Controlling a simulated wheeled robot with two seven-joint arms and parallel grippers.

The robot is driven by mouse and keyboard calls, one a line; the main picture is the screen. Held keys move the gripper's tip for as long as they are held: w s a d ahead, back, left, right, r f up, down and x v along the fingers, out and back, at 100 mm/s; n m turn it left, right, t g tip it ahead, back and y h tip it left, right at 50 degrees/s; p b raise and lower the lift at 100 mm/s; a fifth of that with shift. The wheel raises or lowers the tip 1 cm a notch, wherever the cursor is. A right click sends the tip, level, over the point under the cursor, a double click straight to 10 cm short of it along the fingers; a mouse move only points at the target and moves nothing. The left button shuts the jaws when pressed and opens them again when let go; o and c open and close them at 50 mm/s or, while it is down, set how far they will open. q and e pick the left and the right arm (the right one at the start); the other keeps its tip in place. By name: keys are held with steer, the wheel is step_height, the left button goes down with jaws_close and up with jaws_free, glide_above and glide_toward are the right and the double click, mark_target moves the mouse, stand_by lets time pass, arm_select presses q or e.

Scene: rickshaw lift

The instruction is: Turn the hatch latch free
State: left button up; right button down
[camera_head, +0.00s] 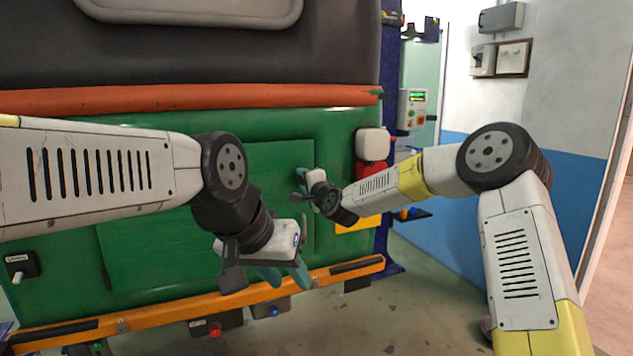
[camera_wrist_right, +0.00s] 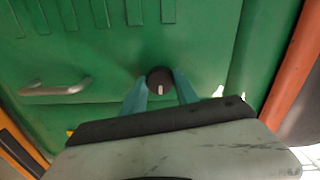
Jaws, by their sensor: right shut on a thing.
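The hatch latch (camera_wrist_right: 160,76) is a round black knob with a pale mark, on the green hatch (camera_wrist_right: 110,52). In the right wrist view the two teal fingers of my right gripper (camera_wrist_right: 160,84) are closed on the knob from either side. In the head view my right gripper (camera_head: 303,182) is at the right part of the green rear panel (camera_head: 330,135), and the knob is hidden there. My left gripper (camera_head: 286,277) hangs lower, in front of the orange bumper (camera_head: 345,272), with its teal fingers apart and nothing between them.
A metal handle (camera_wrist_right: 55,91) sits on the hatch left of the knob in the wrist view. Vents line the hatch's top there. A blue post (camera_head: 391,240) and a control box (camera_head: 411,110) stand right of the vehicle.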

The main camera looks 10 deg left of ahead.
steer(key=c, duration=0.9)
jaws_free()
steer(key=shift+c, duration=0.2)
steer(key=v, duration=0.7)
steer(key=shift+s+d, duration=0.25)
steer(key=shift+s, duration=0.1)
